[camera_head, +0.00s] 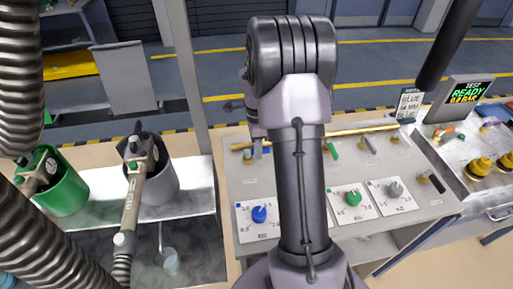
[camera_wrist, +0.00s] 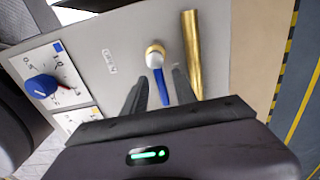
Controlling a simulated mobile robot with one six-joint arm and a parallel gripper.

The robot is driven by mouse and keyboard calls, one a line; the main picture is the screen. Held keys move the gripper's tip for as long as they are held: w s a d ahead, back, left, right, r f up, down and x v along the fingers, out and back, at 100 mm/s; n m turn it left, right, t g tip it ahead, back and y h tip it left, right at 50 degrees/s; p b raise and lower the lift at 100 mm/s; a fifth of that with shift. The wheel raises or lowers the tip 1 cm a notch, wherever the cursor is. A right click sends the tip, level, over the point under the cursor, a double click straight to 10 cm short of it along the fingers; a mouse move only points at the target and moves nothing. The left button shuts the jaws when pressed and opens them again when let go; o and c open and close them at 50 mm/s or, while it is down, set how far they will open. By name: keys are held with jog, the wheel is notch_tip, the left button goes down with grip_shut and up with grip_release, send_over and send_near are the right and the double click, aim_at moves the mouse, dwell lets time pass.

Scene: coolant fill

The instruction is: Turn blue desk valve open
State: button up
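The blue desk valve lever (camera_wrist: 160,86) extends from a round brass-and-white valve hub (camera_wrist: 155,53) on the grey desk panel. In the wrist view the lever lies roughly parallel to the brass pipe beside it. My gripper (camera_wrist: 160,88) is open, with one dark finger on each side of the lever. A gap shows between the lever and each finger, and I cannot tell how deep the fingers reach. In the head view my arm hides the gripper, and a small blue part of the valve (camera_head: 258,149) shows left of the arm.
The brass pipe (camera_wrist: 192,50) runs close to the right finger. A blue dial knob (camera_wrist: 41,87) sits at left. The head view shows a green knob (camera_head: 352,198), a grey knob (camera_head: 394,190), a green lever (camera_head: 333,150) and a display (camera_head: 466,92) reading READY. Hoses and nozzles stand left.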

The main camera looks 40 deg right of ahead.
grip_shut()
dwell(1.4)
